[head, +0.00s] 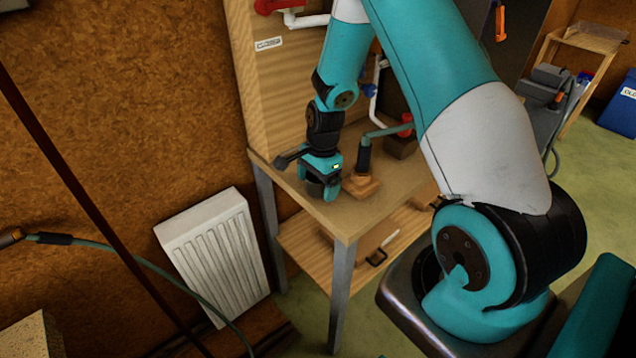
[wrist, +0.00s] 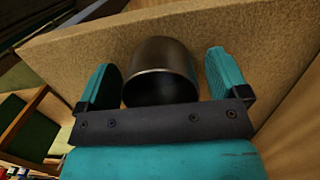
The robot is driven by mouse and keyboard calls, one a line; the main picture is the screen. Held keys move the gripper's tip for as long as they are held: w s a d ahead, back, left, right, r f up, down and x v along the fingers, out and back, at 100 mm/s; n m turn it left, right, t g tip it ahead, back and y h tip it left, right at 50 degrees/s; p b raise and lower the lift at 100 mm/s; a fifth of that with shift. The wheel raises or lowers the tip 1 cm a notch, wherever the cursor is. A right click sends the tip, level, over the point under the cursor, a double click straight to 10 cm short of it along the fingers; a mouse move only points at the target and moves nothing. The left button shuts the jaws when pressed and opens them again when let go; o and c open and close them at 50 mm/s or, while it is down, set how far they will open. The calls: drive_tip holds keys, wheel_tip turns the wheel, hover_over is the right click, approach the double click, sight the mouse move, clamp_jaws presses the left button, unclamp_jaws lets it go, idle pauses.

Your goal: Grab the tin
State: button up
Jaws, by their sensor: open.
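A dark metal tin (wrist: 160,70) sits on the tan bench top in the wrist view, its dark round opening facing the camera. My gripper (wrist: 162,80) is open, with one teal finger on each side of the tin. A narrow gap shows at the right finger; the left finger is very close, and I cannot tell whether it touches. In the head view my gripper (head: 322,190) is low over the workbench (head: 345,217), near its left edge. The tin cannot be made out there, probably hidden by the gripper.
A wooden block (head: 361,186) holding a dark-handled tool stands just right of my gripper. A red-topped item (head: 402,143) is behind it. A wooden back panel (head: 262,85) rises behind the bench. A white radiator (head: 215,255) stands at the left. The bench's front corner is clear.

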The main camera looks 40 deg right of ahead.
drive_tip(key=c, duration=1)
